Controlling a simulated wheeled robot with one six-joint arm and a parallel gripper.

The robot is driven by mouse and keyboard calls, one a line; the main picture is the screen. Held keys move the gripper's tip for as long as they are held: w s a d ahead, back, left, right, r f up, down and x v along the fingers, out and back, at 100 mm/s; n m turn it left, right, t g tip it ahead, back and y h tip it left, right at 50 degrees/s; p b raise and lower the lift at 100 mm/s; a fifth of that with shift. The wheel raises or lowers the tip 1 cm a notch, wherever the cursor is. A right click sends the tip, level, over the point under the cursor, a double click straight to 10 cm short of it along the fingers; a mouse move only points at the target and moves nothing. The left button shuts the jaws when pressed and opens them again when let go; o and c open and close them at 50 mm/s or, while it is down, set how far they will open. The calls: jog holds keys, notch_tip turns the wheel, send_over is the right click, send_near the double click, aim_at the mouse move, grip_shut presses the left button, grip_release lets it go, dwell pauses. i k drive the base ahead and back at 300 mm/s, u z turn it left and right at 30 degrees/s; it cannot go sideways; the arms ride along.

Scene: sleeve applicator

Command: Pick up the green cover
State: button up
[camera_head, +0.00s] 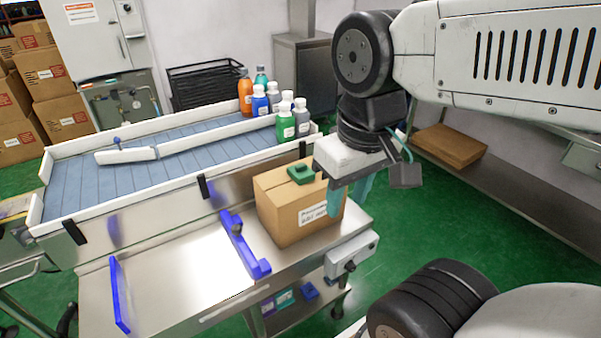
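The green cover (301,174) is a small green piece with a raised middle. It lies on top of a closed cardboard box (285,208) with a white label. My gripper (349,197) points down just right of the cover, at the box's right end. Its two teal fingers are apart, with nothing seen between them. The gripper appears clear of the cover. Whether a finger touches the box cannot be told.
The box stands on a steel table (180,280) with blue guides (240,245). Behind it runs a conveyor (110,185) with white rails and several capped bottles (285,122) at its right end. A grey control box (350,257) is on the table's right side.

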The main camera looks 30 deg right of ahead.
aim_at(300, 173)
jog(key=z, duration=2.85)
jog(key=k, duration=1.35)
jog(key=u, duration=1.7)
jog(key=i, duration=0.5)
jog(key=z, duration=0.05)
